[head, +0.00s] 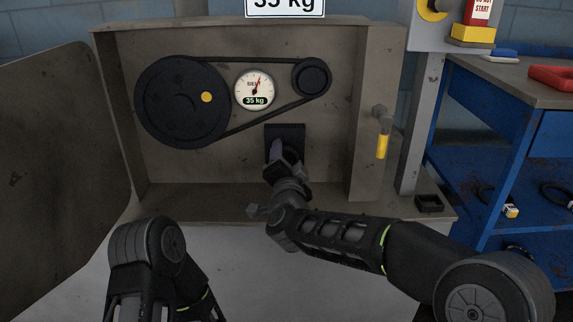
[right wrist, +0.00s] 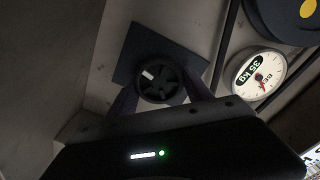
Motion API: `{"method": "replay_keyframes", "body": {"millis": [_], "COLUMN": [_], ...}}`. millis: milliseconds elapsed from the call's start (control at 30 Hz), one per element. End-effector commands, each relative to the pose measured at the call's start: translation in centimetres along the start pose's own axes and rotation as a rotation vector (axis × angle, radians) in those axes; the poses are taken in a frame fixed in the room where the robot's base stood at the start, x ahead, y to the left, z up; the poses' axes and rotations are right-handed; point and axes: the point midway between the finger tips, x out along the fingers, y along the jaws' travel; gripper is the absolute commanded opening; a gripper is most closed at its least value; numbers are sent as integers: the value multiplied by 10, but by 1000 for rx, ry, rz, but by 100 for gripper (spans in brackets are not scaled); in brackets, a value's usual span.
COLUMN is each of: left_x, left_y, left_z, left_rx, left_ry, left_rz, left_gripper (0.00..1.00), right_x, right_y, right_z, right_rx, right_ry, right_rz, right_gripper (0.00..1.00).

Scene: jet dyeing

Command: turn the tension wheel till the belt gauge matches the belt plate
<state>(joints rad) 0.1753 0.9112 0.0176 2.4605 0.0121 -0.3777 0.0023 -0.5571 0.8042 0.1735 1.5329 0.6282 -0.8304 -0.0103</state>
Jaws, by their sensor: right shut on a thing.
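The belt gauge (head: 255,90) is a round white dial with a red needle inside the open belt housing, and its display reads 35 kg. It also shows turned over in the right wrist view (right wrist: 257,75). The belt plate (head: 284,6) above the housing reads 35 kg, its top cut off. The tension wheel (right wrist: 158,79) is a dark spoked wheel with a white mark, on a dark square mount (head: 285,131). My right gripper (head: 281,152) is at the wheel, its fingers on either side of it, shut on it. My left gripper is not in view.
A large dark pulley (head: 180,100) with a yellow dot and a small pulley (head: 311,77) carry the belt above the wheel. A yellow-handled lever (head: 382,145) is on the right of the housing. The open door (head: 62,140) stands left, a blue bench (head: 500,130) right.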

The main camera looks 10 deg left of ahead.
Motion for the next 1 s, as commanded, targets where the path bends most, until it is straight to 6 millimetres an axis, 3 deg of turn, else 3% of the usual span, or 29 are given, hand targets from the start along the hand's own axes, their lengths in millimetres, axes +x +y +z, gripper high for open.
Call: {"method": "replay_keyframes", "body": {"millis": [500,1000], "left_x": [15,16], "left_y": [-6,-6], "left_z": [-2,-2], "left_rx": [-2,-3], "left_ry": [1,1], "left_rz": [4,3], "left_gripper": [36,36], "right_x": [0,0], "right_y": [4,5], "right_z": [2,2], "right_rx": [458,619], "right_ry": [-2,-1], "right_rz": [3,2], "right_gripper": [18,18]}}
